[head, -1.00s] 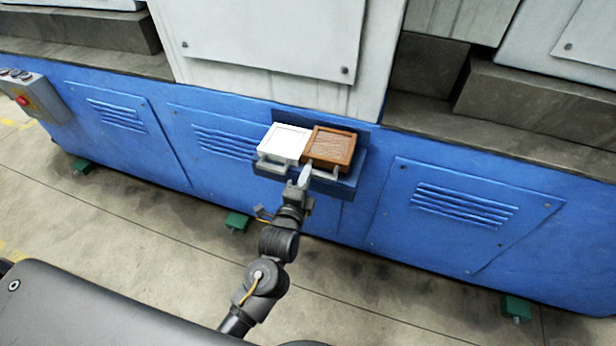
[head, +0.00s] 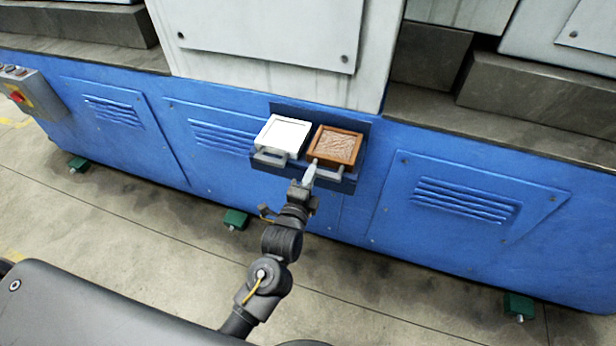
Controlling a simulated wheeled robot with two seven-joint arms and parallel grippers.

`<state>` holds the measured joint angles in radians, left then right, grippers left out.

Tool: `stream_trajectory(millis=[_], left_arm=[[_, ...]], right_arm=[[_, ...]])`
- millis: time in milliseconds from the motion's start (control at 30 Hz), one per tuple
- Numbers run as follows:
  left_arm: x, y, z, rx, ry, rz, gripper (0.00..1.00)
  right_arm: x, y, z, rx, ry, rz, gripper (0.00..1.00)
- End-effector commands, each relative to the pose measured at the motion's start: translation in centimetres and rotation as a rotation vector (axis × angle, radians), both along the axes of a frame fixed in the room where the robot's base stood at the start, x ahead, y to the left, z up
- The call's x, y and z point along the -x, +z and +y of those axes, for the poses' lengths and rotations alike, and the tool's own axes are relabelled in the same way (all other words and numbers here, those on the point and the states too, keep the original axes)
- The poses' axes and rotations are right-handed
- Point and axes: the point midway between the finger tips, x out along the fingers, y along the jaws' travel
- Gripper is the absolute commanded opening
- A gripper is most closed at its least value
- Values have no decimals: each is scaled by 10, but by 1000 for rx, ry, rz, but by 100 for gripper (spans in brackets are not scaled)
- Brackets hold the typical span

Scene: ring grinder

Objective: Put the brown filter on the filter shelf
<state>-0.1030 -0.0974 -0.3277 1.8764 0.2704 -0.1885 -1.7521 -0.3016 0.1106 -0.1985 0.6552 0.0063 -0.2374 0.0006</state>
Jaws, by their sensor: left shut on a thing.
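The brown filter (head: 336,146) is a square block with a wooden-looking frame and a handle at its front. It is at the right half of the dark blue filter shelf (head: 300,171) on the machine front; whether it rests on the shelf or is held just above it I cannot tell. My left gripper (head: 311,172) is at the filter's front left edge, shut on the filter, probably by its handle, which the fingers partly hide. My right gripper is not in view.
A white filter (head: 283,135) with a front handle sits on the shelf's left half, a narrow gap from the brown one. The blue machine wall (head: 400,200) stands behind and below. A control box (head: 32,95) with a red button is at far left. The floor in front is clear.

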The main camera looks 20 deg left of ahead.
Motion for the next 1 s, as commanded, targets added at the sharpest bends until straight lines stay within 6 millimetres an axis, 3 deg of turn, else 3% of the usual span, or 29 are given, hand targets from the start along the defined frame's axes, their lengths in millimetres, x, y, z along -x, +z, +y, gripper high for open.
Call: stream_trajectory(millis=[167, 200, 400, 767, 1000], left_arm=[[0, 2, 0, 1, 0, -4, 0], [0, 2, 0, 1, 0, -4, 15], [0, 1, 0, 1, 0, -2, 39], [8, -1, 1, -1, 0, 2, 39], [52, -2, 3, 1, 0, 2, 39]], right_arm=[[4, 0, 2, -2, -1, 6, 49], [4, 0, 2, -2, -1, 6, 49], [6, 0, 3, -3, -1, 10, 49], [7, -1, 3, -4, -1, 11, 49], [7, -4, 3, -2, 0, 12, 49]])
